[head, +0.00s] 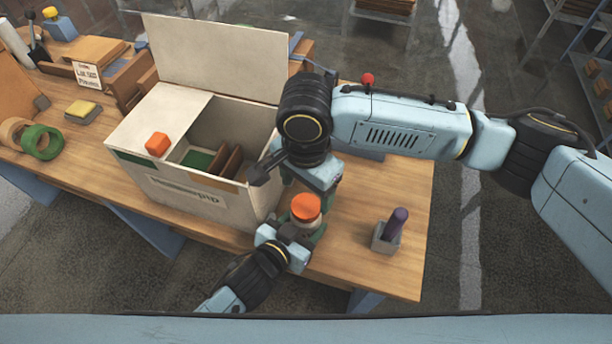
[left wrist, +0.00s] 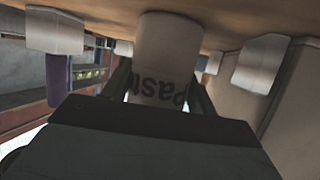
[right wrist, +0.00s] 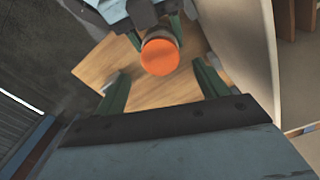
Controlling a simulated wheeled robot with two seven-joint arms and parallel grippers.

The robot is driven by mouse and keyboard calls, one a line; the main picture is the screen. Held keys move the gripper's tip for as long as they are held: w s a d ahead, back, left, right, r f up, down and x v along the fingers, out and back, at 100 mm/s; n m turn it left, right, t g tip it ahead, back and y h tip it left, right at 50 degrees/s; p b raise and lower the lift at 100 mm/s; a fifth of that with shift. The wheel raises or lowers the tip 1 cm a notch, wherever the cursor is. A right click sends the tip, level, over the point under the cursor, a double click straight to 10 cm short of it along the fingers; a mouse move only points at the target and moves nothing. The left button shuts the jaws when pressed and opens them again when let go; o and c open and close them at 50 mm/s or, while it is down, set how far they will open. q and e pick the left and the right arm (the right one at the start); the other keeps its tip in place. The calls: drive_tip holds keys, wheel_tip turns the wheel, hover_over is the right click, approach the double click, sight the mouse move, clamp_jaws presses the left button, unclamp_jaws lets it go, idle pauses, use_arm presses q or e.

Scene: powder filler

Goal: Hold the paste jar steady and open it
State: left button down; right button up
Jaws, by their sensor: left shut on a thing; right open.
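The paste jar, with an orange lid (head: 305,207), stands on the wooden table to the right of the white box. In the left wrist view its pale body (left wrist: 165,72) shows part of the word "Paste". My left gripper (head: 292,240) is shut on the jar's body from the near side; its green fingers flank the jar in the left wrist view. My right gripper (right wrist: 163,88) is open, with its green fingers apart. The orange lid (right wrist: 160,53) shows ahead of and between these fingers, a little beyond their tips. The right fingertips are partly hidden in the head view.
The white box (head: 200,205) with a raised lid stands just left of the jar. A grey holder (head: 387,238) with a purple item stands to the right. An orange block (head: 157,143) sits on the box. Tape rolls (head: 40,142) lie at far left.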

sight(306, 205)
drive_tip(key=shift+f, duration=2.45)
drive_tip(key=c, duration=1.1)
